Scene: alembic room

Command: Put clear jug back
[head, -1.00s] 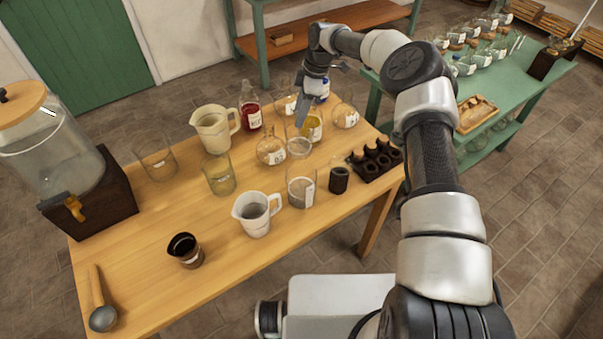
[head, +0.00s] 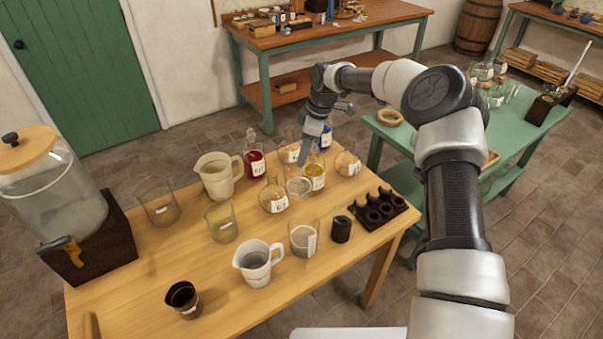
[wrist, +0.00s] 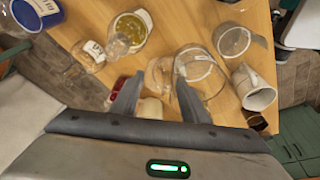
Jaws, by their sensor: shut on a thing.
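The clear jug (head: 298,186) is a see-through glass vessel near the far right part of the wooden table, among other glassware. My gripper (head: 306,158) reaches down over it from behind. In the wrist view my gripper's fingers (wrist: 158,95) stand apart, with clear glass between and beside them, and the gripper is shut on the clear jug (wrist: 203,68). The exact grip point is hard to make out through the glass. I cannot tell whether the jug's base touches the table.
A dark holder (head: 384,208) sits near the right edge.

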